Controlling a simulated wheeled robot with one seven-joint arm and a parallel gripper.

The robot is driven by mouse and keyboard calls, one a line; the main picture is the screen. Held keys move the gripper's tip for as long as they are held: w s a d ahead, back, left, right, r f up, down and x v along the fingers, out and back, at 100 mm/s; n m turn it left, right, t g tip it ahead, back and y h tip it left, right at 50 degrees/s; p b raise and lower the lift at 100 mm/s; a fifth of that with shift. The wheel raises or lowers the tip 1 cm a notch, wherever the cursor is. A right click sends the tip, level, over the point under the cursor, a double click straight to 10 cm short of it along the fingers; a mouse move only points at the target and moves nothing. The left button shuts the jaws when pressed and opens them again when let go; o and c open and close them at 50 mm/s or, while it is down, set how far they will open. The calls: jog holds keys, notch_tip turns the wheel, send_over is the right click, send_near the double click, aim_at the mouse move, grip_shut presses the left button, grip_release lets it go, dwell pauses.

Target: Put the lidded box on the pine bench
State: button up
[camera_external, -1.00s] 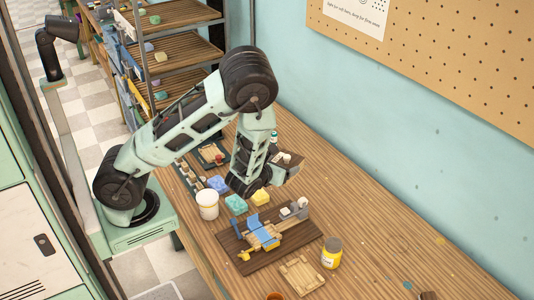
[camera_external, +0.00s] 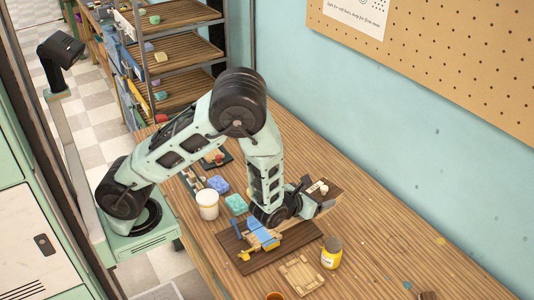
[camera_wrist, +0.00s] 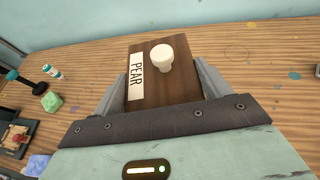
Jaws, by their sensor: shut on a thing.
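The lidded box is dark brown wood with a white round knob and a white label reading PEAR (camera_wrist: 137,75). My gripper (camera_wrist: 163,88) is shut on the box, with one grey finger on each side. In the external view the box (camera_external: 327,187) is at the end of my gripper (camera_external: 311,197), over the long striped wooden bench (camera_external: 375,225). The box looks roughly level. Its underside is hidden, so I cannot tell how far it is above the bench.
A dark board (camera_external: 285,253) with a blue-and-wood contraption lies below my wrist. A yellow jar (camera_external: 331,253), slatted wooden dish (camera_external: 301,275), white tub (camera_external: 207,204) and coloured soaps (camera_external: 236,204) stand nearby. The bench's right part is mostly clear; a blue wall (camera_external: 430,130) borders it.

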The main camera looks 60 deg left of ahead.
jog(key=m+h+b, duration=0.1)
jog(key=b, duration=0.1)
send_over(334, 250)
notch_tip(334, 250, down, 3)
jog(key=shift+f, duration=0.1)
jog(key=s+d+f+m+h+b, duration=0.1)
jog(key=s+d+f, duration=0.1)
jog(key=s+d, duration=0.35)
jog(key=s+d+f+b, duration=0.1)
jog(key=s+d+f, duration=0.15)
jog(key=d, duration=0.55)
jog(key=shift+s+f+b, duration=0.1)
jog(key=shift+f+b, duration=1.7)
jog(key=shift+f, duration=1.15)
jog(key=shift+f+b, duration=0.6)
jog(key=shift+f, duration=0.05)
jog(key=o, duration=1.2)
jog(key=b+v, duration=0.2)
jog(key=v, duration=1.5)
jog(key=shift+s+a, duration=0.2)
jog(key=shift+s, duration=0.1)
